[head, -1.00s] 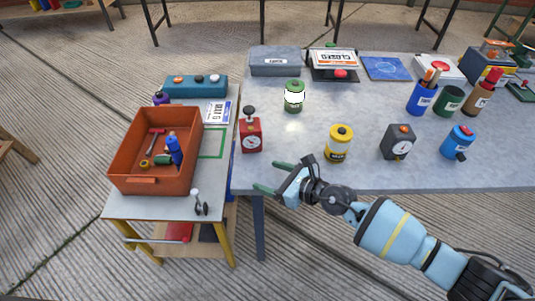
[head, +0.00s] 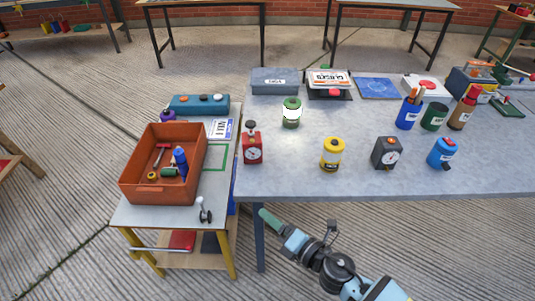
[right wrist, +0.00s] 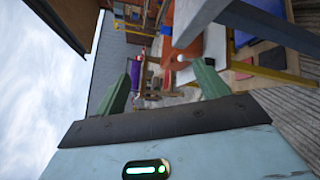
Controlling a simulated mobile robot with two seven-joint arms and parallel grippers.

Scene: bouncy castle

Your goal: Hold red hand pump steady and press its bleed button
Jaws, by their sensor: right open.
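The red hand pump (head: 252,150) stands upright near the left end of the grey table. It is a red box with a round white gauge on its front and a black knob on top. I cannot make out which part is the bleed button. My right gripper (head: 268,219) is in front of the table's front edge, apart from the pump and lower in the picture. In the right wrist view its two green fingers (right wrist: 160,85) are spread with nothing between them. My left gripper is in no view.
On the grey table (head: 300,185), a yellow can (head: 332,154), dark gauge box (head: 387,153) and blue canister (head: 442,152) stand right of the pump. A green can (head: 291,113) is behind it. A side table with an orange bin (head: 140,190) adjoins at left.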

